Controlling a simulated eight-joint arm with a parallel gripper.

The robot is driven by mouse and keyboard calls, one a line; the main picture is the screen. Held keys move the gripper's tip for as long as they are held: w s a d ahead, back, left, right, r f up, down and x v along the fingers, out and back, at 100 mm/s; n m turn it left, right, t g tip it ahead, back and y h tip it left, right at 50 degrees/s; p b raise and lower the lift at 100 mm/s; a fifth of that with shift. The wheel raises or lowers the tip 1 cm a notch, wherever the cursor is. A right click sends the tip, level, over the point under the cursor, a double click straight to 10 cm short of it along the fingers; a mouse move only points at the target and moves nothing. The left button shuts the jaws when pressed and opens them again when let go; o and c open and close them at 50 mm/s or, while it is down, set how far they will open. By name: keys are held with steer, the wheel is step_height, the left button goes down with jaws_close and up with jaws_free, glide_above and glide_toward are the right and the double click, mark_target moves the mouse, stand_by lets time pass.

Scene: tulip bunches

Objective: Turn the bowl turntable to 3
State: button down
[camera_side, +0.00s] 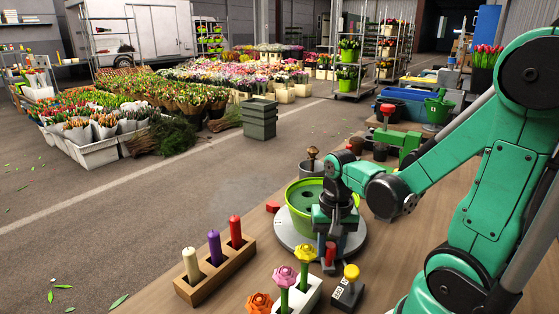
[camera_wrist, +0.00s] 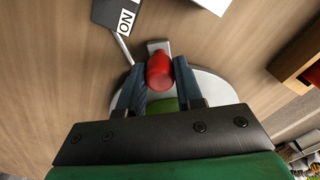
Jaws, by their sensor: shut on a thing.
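The turntable is a pale grey disc (camera_side: 284,236) on the wooden bench, with a bright green bowl (camera_side: 300,222) standing on it. It also shows as a pale disc (camera_wrist: 215,90) in the wrist view. A red knob (camera_wrist: 160,70) stands on a grey tab at the disc's edge; it shows in the side view too (camera_side: 330,255). My gripper (camera_wrist: 158,80) has a finger on each side of the knob and is shut on it. In the side view my gripper (camera_side: 331,238) hangs at the disc's front right and hides part of the bowl. I see no readable numbers on the disc.
A wooden block (camera_side: 215,272) with three candles stands front left. A white holder with flowers (camera_side: 284,277) and a black box with a yellow knob (camera_side: 348,285) stand close in front. A small red piece (camera_side: 272,207) lies left of the disc. Pots and tubs stand behind.

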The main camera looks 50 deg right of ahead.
steer(key=s+d+n, duration=0.1)
steer(key=d+n, duration=0.1)
steer(key=s+d+n, duration=0.2)
steer(key=d+n, duration=0.1)
steer(key=s+d+n, duration=0.2)
steer(key=n, duration=0.1)
steer(key=shift+d, duration=0.15)
steer(key=shift+s+d+n, duration=0.1)
steer(key=shift+d+n, duration=1.3)
steer(key=shift+d, duration=0.1)
steer(key=c, duration=0.6)
jaws_free()
steer(key=shift+r, duration=0.1)
steer(key=shift+r, duration=2.75)
